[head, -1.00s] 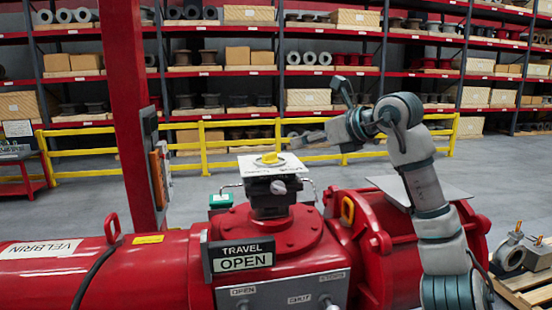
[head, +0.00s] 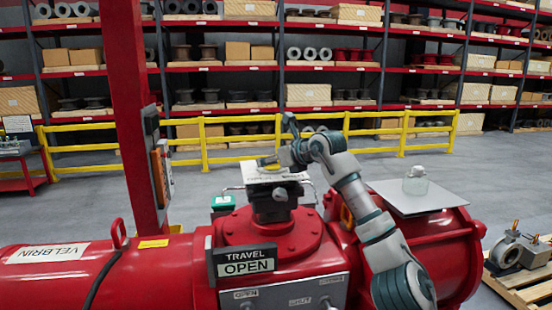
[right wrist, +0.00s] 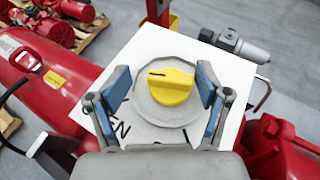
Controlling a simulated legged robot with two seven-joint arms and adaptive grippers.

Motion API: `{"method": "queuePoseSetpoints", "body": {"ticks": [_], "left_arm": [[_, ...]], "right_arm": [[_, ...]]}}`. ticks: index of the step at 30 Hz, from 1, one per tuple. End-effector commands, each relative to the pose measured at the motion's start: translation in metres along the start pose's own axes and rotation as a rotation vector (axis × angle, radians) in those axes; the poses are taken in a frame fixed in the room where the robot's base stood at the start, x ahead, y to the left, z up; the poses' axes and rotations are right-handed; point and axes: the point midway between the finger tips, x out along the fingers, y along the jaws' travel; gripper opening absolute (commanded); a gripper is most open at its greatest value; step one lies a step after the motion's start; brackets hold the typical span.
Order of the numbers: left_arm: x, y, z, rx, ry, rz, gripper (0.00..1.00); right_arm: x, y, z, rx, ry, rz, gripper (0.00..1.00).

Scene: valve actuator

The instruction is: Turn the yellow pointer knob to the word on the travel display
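The travel display (head: 243,263) on the red actuator reads OPEN. The yellow pointer knob (right wrist: 172,87) sits on a round grey dial on a white plate (right wrist: 232,78). In the right wrist view its dark pointer line points left. Letters ending in "EN" show on the plate at lower left, partly covered by a finger; other lettering is mostly hidden. My right gripper (right wrist: 164,80) is open, its blue-padded fingers on either side of the knob with gaps visible. In the head view the right gripper (head: 280,158) is over the plate and hides most of the knob. My left gripper is out of view.
A red post (head: 133,110) stands left of the actuator. A yellow rail (head: 375,130) and shelves are behind. A grey panel below the display has labelled knobs.

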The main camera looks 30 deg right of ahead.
Motion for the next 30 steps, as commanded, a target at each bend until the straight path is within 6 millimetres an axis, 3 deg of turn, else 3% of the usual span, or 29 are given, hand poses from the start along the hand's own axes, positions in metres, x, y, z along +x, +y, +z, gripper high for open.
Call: {"method": "queuePoseSetpoints", "body": {"ticks": [7, 12, 14, 15, 20, 27, 30], "left_arm": [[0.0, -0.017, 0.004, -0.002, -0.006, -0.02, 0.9], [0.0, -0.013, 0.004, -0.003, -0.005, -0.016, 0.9], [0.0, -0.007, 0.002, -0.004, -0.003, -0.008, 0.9], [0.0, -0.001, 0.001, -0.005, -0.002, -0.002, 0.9], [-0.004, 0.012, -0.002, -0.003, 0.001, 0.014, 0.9], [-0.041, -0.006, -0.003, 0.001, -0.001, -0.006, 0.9], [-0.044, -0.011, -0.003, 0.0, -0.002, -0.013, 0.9]], "right_arm": [[-0.002, -0.013, -0.005, 0.01, -0.002, 0.005, 0.75], [-0.004, -0.017, -0.007, 0.013, -0.003, 0.005, 0.33], [-0.004, -0.016, -0.006, 0.012, -0.002, 0.004, 0.18], [-0.003, -0.016, -0.006, 0.011, -0.001, 0.003, 0.15], [-0.003, -0.017, -0.005, 0.009, 0.002, 0.006, 0.15], [-0.004, -0.019, -0.001, -0.037, 0.007, 0.127, 0.15], [-0.003, -0.018, -0.003, -0.066, 0.005, 0.197, 0.15]]}}
